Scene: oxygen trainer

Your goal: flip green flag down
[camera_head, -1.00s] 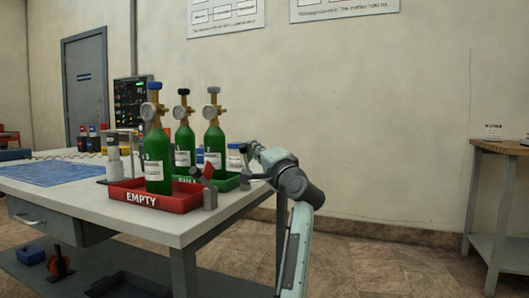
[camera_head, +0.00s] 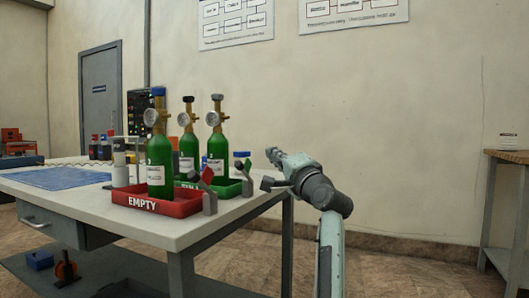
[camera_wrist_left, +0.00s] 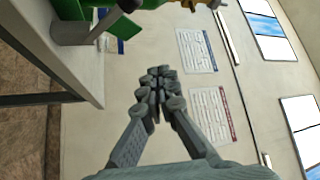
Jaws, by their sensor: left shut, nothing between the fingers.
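Two flag stands sit on the table by the trays. The nearer stand (camera_head: 210,203) carries a raised red flag (camera_head: 207,174). The farther grey stand (camera_head: 247,187) is by the green tray (camera_head: 227,190), with a tilted lever above it; its flag colour is unclear in the head view. The left wrist view shows a green piece (camera_wrist_left: 124,27) beside a grey part at the table edge; I cannot tell whether it is the flag or the tray. My left gripper (camera_head: 272,155) is shut and empty, right of the farther stand and apart from it. It also shows in the left wrist view (camera_wrist_left: 158,72).
A red tray (camera_head: 142,203) marked EMPTY holds a green cylinder (camera_head: 159,163). More green cylinders (camera_head: 217,150) stand in the green tray. A blue mat (camera_head: 55,178) lies on the table's left. A side table (camera_head: 507,157) stands far right. The floor between is clear.

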